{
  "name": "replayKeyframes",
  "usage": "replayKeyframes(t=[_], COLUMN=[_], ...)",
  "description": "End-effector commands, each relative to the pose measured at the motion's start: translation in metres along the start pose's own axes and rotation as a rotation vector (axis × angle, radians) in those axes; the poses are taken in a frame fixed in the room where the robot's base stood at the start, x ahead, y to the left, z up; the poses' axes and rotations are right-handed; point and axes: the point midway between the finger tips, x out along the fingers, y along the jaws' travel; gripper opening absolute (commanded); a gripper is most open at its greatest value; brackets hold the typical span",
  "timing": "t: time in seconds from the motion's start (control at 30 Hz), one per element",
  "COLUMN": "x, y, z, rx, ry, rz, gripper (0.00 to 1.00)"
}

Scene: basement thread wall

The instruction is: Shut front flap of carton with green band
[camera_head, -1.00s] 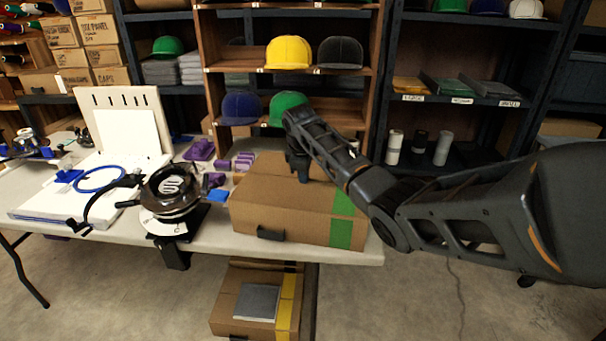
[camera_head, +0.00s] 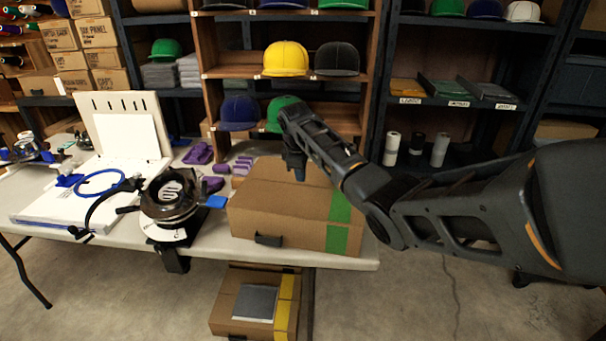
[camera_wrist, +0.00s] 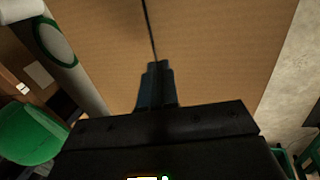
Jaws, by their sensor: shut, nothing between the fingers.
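The carton (camera_head: 270,215) stands on the white table, with a green band (camera_head: 338,225) down its right side and a dark handle on its front face. Its top panels lie flat or nearly flat; I cannot tell whether the front flap is fully down. My gripper (camera_head: 297,176) is shut and empty, pointing down over the middle of the carton's top. In the wrist view the closed fingertips (camera_wrist: 155,82) are over the brown cardboard (camera_wrist: 220,50), in line with a thin dark seam. Whether they touch it is unclear.
A black press (camera_head: 170,200) with a blue-tipped lever stands just left of the carton. Purple pieces (camera_head: 200,153) lie behind it. Shelves with caps (camera_head: 286,58) rise close behind the table. A yellow-banded carton (camera_head: 285,305) sits below.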

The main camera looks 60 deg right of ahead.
Motion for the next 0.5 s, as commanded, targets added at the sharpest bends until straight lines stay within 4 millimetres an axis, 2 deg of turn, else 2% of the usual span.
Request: replayKeyframes(t=[0.03, 0.17, 0.3, 0.5], x=[-0.015, -0.03, -0.06, -0.095], y=[0.002, 0.005, 0.012, 0.022], z=[-0.005, -0.011, -0.011, -0.01], rx=[-0.003, -0.002, -0.002, -0.003], ry=[0.001, 0.003, 0.003, 0.002], rz=[0.0, 0.002, 0.003, 0.001], gripper=[0.0, 0.0, 0.0, 0.0])
